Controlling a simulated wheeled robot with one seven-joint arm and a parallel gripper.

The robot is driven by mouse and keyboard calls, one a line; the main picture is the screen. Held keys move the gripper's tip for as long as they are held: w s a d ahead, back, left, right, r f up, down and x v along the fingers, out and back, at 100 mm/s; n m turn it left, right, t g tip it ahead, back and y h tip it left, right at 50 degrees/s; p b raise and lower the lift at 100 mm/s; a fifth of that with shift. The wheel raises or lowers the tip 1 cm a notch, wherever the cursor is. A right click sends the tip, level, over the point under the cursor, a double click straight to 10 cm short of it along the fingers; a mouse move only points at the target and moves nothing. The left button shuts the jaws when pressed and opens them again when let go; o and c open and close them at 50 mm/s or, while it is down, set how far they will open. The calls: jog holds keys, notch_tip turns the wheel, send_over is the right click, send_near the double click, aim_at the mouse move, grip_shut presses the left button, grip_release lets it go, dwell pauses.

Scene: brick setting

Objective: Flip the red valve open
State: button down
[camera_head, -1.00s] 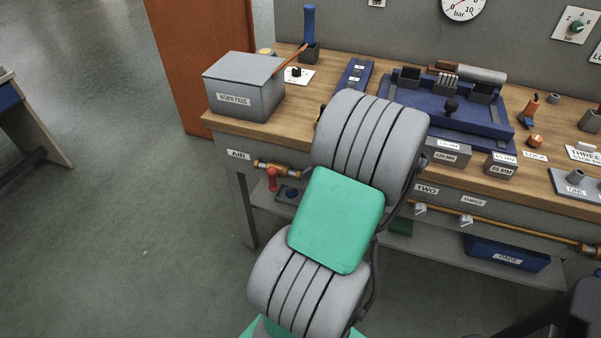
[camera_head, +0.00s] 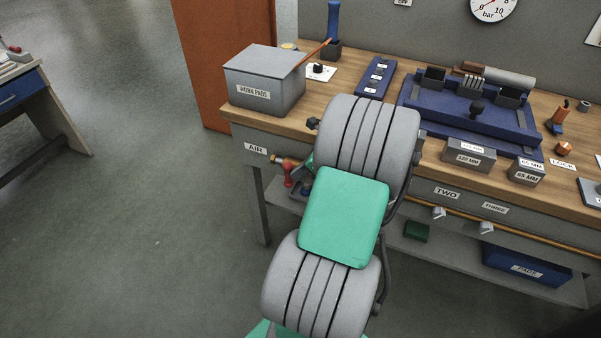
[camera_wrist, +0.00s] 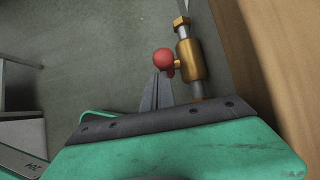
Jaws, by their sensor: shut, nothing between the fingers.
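The red valve handle (camera_head: 289,174) hangs below its brass fitting on the bench front, just right of the AIR label, in the head view. In the wrist view its rounded red end (camera_wrist: 163,62) shows beside the upright brass valve body (camera_wrist: 190,58). My gripper (camera_wrist: 158,76) is shut and empty, its dark fingertips close beneath the red end. I cannot tell whether they touch it. In the head view my arm hides most of the gripper and the pipe right of the valve.
The wooden bench (camera_head: 312,114) carries a grey WORK PADS box (camera_head: 265,82) and a blue fixture (camera_head: 470,118). A lower shelf (camera_head: 470,258) holds a blue PADS bin (camera_head: 527,266). An orange-brown panel (camera_head: 218,60) stands behind.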

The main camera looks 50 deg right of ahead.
jog(key=shift+r, duration=0.15)
jog(key=shift+w+g+p, duration=0.1)
jog(key=shift+g+p, duration=0.3)
jog(key=shift+p, duration=0.3)
